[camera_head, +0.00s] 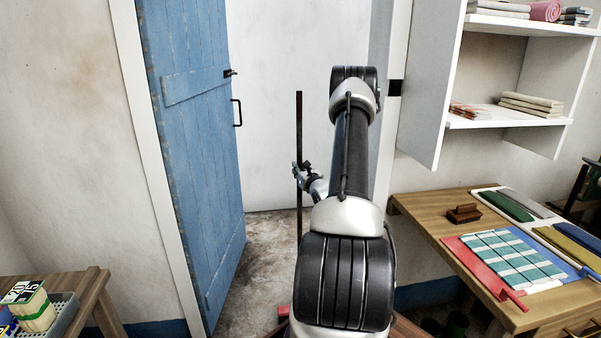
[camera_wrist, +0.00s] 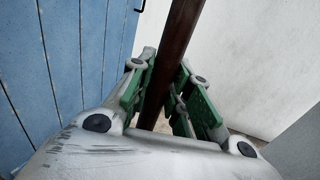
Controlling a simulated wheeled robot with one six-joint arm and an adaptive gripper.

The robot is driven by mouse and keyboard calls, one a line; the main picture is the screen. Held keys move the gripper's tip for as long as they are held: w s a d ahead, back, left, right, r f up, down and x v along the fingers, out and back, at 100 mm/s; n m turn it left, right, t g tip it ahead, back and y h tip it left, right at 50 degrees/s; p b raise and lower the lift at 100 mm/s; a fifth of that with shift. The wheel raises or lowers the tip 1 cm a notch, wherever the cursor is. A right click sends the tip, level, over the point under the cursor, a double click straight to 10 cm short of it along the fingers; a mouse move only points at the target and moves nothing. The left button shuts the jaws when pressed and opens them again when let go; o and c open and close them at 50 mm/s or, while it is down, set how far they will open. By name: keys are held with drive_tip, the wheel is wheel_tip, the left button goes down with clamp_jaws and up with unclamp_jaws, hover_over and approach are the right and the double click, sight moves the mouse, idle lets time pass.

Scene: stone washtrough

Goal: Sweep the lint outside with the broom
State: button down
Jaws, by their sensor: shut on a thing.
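My gripper (camera_head: 303,174) is shut on the dark broom handle (camera_head: 299,130), which stands about upright in front of the doorway. In the wrist view the brown handle (camera_wrist: 178,55) runs between the two green-padded fingers (camera_wrist: 168,101). The broom's lower end is mostly hidden behind my arm; a small red piece (camera_head: 284,311) shows near the handle's foot, and I cannot tell whether it belongs to the broom. No lint can be made out on the visible floor (camera_head: 262,262).
A blue plank door (camera_head: 190,130) stands open at the left of the doorway. At the right are a wooden table (camera_head: 420,207) with folded cloths and a white wall cabinet (camera_head: 436,80). A small wooden table (camera_head: 85,292) with a grey tray stands at lower left. Bare floor lies in the doorway.

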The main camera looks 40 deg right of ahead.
sight(301, 150)
drive_tip(key=shift+w, duration=0.1)
drive_tip(key=shift+r, duration=4.05)
drive_tip(key=shift+r, duration=0.1)
